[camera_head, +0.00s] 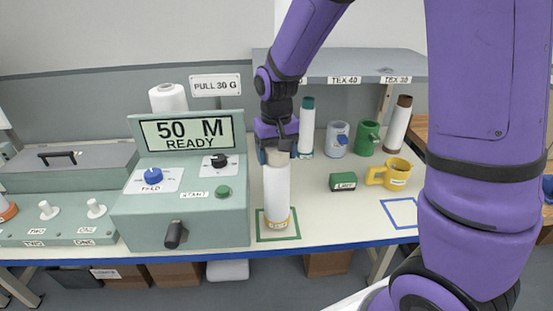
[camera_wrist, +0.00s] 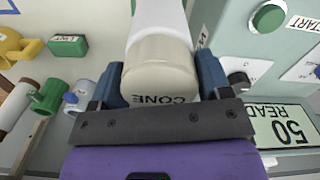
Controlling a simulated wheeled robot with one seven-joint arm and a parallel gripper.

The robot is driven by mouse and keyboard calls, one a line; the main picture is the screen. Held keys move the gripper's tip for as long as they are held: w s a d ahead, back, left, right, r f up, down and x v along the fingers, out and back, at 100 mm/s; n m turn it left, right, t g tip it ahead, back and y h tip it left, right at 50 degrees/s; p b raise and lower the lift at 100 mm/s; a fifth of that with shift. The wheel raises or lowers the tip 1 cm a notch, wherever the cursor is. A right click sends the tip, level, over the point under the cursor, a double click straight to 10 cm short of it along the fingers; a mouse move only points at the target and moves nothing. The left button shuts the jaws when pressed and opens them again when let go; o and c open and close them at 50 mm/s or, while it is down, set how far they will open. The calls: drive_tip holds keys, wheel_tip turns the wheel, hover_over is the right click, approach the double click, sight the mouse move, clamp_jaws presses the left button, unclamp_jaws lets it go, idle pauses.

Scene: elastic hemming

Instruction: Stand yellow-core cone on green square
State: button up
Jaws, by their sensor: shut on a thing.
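The yellow-core cone (camera_head: 276,187) is a white thread body with a pale upper end and a yellowish lower rim. It is upright at the front of the table, within the outline of the green square (camera_head: 291,236). I cannot tell whether its base touches the table. My gripper (camera_head: 277,154) is shut on its upper end from above. In the wrist view the cone's beige end (camera_wrist: 158,74), marked CONE, sits between the two blue fingers of my gripper (camera_wrist: 160,88). The cone hides part of the green square.
The teal machine (camera_head: 182,215) stands close on the left. A blue square (camera_head: 403,213), yellow mug (camera_head: 397,174) and green box (camera_head: 343,181) are to the right. Behind are teal-core (camera_head: 307,128) and brown-core (camera_head: 398,126) cones, a blue-grey mug (camera_head: 337,140) and a green mug (camera_head: 367,137).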

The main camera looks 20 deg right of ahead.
drive_tip(key=shift+f, duration=1.1)
drive_tip(key=o, duration=1.7)
wheel_tip(320, 180, up, 12)
drive_tip(key=shift+f, duration=0.1)
drive_tip(key=shift+s+d+r, duration=0.1)
drive_tip(key=shift+s+r, duration=0.05)
drive_tip(key=shift+r, duration=0.25)
drive_tip(key=s+d+r+t, duration=0.1)
drive_tip(key=s+d+r, duration=0.1)
drive_tip(key=s, duration=0.5)
drive_tip(key=s+d+r+t, duration=0.2)
drive_tip(key=s+r, duration=0.2)
drive_tip(key=s, duration=0.4)
drive_tip(key=s+d+r+t, duration=0.2)
drive_tip(key=s+r, duration=0.1)
drive_tip(key=s, duration=0.4)
drive_tip(key=shift+s+d+r+n, duration=0.15)
drive_tip(key=shift+d+n, duration=0.1)
drive_tip(key=shift+n, duration=0.05)
